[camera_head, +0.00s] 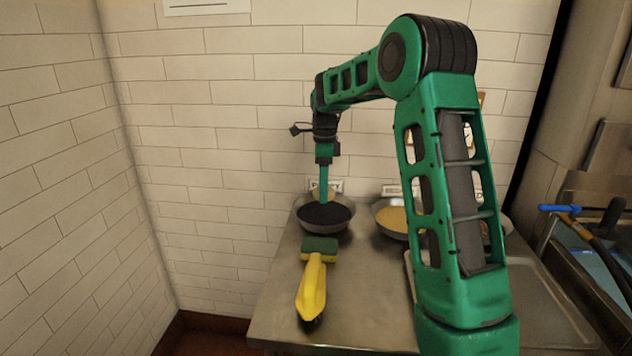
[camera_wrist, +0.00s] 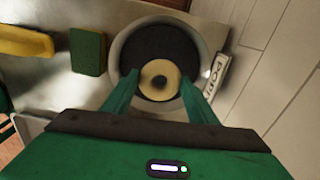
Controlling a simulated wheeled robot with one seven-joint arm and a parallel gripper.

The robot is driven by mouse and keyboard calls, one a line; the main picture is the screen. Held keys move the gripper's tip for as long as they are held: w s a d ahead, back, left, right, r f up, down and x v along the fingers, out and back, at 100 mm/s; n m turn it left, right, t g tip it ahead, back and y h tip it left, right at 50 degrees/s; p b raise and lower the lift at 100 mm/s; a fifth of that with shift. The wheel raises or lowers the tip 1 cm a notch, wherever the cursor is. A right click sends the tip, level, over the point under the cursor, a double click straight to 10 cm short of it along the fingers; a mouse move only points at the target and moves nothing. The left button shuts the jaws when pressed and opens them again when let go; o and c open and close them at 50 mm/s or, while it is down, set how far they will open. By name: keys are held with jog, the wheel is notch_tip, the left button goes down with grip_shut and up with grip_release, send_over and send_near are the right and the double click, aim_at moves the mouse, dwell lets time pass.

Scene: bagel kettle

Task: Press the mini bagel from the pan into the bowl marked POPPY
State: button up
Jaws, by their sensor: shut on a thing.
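My gripper (camera_head: 323,193) is over the back part of the leftmost metal bowl (camera_head: 339,232), which holds black seeds (camera_head: 323,215). In the wrist view, its two fingers (camera_wrist: 160,86) are shut on the mini bagel (camera_wrist: 160,96), a pale ring with a dark centre. The bagel lies within the outline of the bowl (camera_wrist: 207,62), over the black seeds (camera_wrist: 155,45). I cannot tell whether it touches them. A white label (camera_wrist: 213,74) beside the bowl shows letters starting with "PO"; the rest is hard to read.
A yellow-handled brush with a green scrub pad (camera_head: 313,283) lies in front of the bowl on the metal counter (camera_head: 275,310). A second bowl with tan contents (camera_head: 396,219) stands to the right, partly behind my arm. A tiled wall (camera_head: 220,150) is close behind.

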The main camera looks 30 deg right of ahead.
aim_at(324, 213)
jog(key=shift+f, duration=2.5)
jog(key=shift+f, duration=0.35)
jog(key=shift+r, duration=0.1)
notch_tip(324, 213, up, 10)
dwell(1.1)
